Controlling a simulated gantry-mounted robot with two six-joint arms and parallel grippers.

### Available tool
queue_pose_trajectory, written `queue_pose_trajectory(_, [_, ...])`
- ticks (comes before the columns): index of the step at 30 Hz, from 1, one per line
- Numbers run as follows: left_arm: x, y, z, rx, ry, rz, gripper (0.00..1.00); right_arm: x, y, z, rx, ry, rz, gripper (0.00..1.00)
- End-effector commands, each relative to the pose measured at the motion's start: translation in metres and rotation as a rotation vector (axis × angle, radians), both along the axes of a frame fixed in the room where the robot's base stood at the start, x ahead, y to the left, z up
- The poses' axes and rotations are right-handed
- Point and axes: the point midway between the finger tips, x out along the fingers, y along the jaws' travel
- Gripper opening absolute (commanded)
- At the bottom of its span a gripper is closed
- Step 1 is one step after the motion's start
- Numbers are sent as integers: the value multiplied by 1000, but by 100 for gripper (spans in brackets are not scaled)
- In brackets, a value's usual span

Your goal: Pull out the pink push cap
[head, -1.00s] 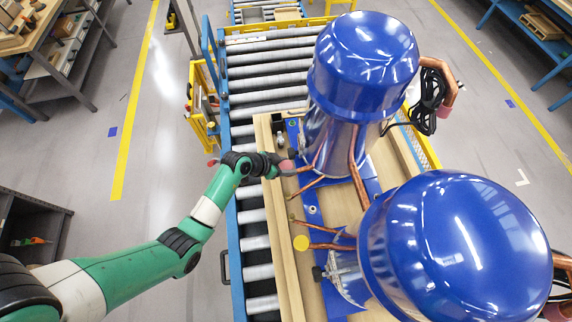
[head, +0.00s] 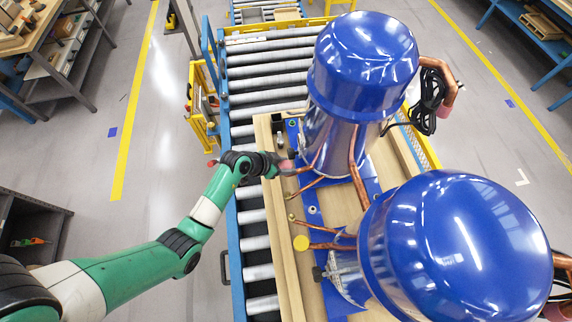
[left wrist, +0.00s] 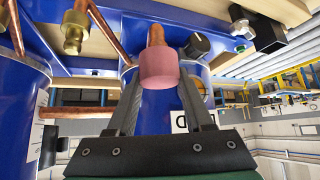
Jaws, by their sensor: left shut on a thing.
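The pink push cap (left wrist: 159,70) sits on the end of a copper pipe (left wrist: 156,35) in the left wrist view. It also shows small in the head view (head: 286,165), beside the far blue compressor (head: 362,58). My left gripper (left wrist: 160,85) has its two dark fingers on either side of the cap and is shut on it. In the head view the left gripper (head: 280,165) reaches in from the left at the pallet's left edge. Whether the cap has shifted along the pipe cannot be told. My right gripper is not in view.
A second blue compressor (head: 455,250) stands nearer, with a yellow cap (head: 301,243) on its copper pipe. Both stand on a wooden pallet (head: 283,262) over a roller conveyor (head: 262,75). Other copper pipes run close to the gripper. Open floor (head: 160,100) lies left.

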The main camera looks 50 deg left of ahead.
Motion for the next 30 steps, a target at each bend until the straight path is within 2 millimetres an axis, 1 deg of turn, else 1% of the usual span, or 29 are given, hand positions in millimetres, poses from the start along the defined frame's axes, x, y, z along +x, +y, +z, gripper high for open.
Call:
queue_pose_trajectory(7, [0, 0, 6, 0, -1, 0, 0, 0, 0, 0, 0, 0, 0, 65])
queue_pose_trajectory(18, [1, 0, 8, 0, -2, -1, 0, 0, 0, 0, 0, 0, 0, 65])
queue_pose_trajectory(30, [1, 0, 30, 0, -2, -1, 0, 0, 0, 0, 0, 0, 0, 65])
